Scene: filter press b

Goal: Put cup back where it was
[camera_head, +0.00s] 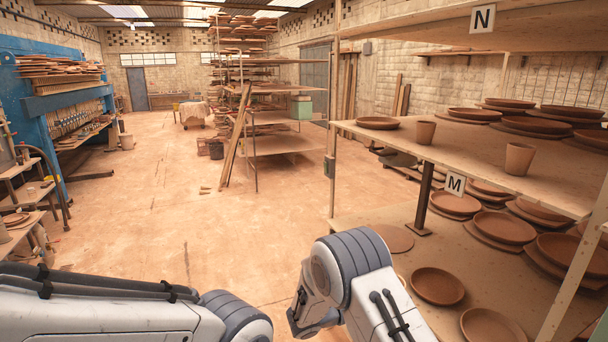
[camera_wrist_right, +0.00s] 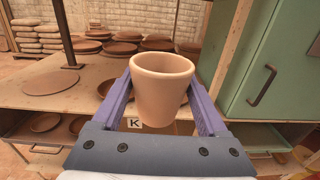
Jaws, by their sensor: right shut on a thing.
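In the right wrist view my right gripper (camera_wrist_right: 160,98) is shut on a tan clay cup (camera_wrist_right: 163,88). The cup is upright between the two purple fingers, with its open rim up. In the head view only links of my right arm show at the bottom centre; its gripper and the held cup are hidden. Two similar clay cups stand upright on the upper shelf at the right: a smaller-looking one (camera_head: 425,132) and a nearer one (camera_head: 519,158). My left arm shows at the bottom left, but its gripper is not in view.
The upper shelf (camera_head: 465,150) also bears clay plates; a label M (camera_head: 455,184) is on its front edge. The wrist view shows a shelf label K (camera_wrist_right: 134,123), plates behind the cup and a green cabinet (camera_wrist_right: 262,55) close on the right.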

